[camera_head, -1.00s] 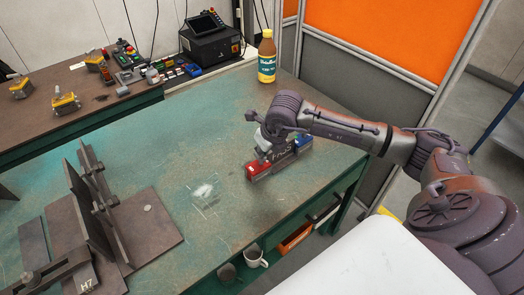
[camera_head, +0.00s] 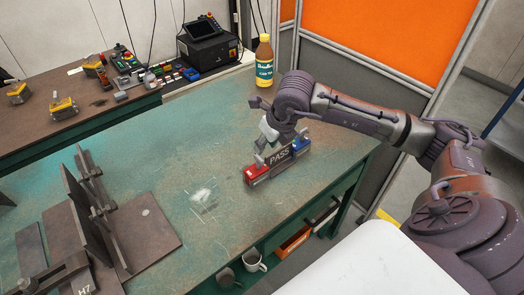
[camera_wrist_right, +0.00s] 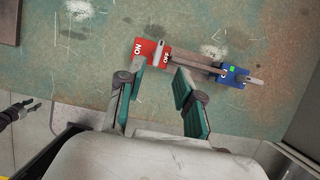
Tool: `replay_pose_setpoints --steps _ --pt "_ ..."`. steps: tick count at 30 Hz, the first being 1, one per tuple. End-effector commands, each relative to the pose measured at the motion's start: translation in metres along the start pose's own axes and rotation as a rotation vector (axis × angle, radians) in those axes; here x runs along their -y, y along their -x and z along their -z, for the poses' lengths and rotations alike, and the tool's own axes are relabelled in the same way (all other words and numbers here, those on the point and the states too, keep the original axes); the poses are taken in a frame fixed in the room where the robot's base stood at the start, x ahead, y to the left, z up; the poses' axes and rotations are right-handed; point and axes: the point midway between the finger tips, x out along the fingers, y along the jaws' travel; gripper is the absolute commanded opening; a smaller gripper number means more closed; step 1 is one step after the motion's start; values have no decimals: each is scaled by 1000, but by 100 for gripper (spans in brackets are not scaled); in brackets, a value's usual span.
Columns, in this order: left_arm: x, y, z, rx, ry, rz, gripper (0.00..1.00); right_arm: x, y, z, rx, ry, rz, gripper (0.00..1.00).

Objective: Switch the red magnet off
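The red magnet (camera_head: 257,174) sits on the table at the near left end of a dark plate marked PASS (camera_head: 279,158). In the right wrist view the red magnet (camera_wrist_right: 141,66) bears ON on its left and OFF on its right, with a small metal lever (camera_wrist_right: 158,48) between; its exact setting is hard to tell. The blue magnet (camera_wrist_right: 235,75) is at the plate's other end, with a green mark. My right gripper (camera_wrist_right: 160,84) is open and empty, its fingers spread just short of the red magnet in that view.
A dark fixture with upright plates (camera_head: 95,205) stands at the left. A yellow bottle (camera_head: 264,62) stands at the back. Small yellow-topped devices (camera_head: 62,107) are on the back bench. The table middle is clear.

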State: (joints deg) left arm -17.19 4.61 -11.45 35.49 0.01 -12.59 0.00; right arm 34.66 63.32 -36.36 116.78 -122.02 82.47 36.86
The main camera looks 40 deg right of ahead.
Motion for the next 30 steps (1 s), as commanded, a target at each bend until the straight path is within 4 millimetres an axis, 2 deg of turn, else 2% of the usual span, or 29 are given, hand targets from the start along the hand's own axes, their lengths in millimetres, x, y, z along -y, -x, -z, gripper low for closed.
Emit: replay_pose_setpoints --steps 3,9,27,30 --pt "0 0 0 0 0 0 40 0 23 0 3 1 1 35" --pt "0 0 0 0 0 -1 40 1 44 0 1 -1 1 35" --pt "-1 0 1 0 0 -1 40 0 48 0 0 0 -1 35" --pt "-1 0 1 0 -1 -1 40 -10 45 1 3 7 -37 35"
